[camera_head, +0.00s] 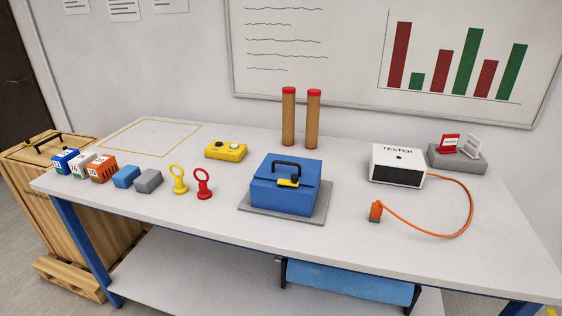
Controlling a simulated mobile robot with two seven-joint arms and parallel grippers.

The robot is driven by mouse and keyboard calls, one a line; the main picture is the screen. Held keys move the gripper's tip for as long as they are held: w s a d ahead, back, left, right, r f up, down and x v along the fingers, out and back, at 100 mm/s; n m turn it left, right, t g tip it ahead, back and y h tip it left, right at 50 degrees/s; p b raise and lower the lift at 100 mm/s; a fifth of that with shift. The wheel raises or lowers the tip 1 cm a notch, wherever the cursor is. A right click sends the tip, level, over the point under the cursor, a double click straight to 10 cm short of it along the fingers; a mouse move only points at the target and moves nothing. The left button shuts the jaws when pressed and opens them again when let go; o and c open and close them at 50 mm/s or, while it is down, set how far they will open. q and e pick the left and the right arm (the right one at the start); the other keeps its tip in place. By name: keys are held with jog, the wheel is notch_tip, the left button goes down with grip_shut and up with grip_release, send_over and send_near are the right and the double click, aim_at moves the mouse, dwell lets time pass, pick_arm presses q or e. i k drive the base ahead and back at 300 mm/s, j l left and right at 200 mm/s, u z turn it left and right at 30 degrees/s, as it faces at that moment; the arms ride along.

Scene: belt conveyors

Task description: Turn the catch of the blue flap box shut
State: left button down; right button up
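The blue flap box (282,200) stands on a grey base plate (318,214) near the middle of the table. Its lid looks down, with a black handle (287,164) on top. The yellow catch (289,183) with a dark knob sits at the upper front edge of the box and lies roughly crosswise. Whether it is latched cannot be told at this size. Neither of my grippers is in view.
Yellow and red ring-topped pieces (203,185) stand left of the box, with a yellow button unit (226,150) behind them. Two brown cylinders (289,118) stand behind the box. A white tester (397,164) with an orange cable is at right. The front table strip is clear.

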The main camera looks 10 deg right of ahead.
aim_at(294, 181)
jog(key=i+j, duration=0.25)
jog(key=i+j+z, duration=0.15)
jog(key=j, duration=0.25)
jog(key=i+j, duration=0.25)
jog(key=j, duration=0.15)
jog(key=i+j+z, duration=0.15)
jog(key=i+j, duration=0.1)
jog(key=j, duration=0.1)
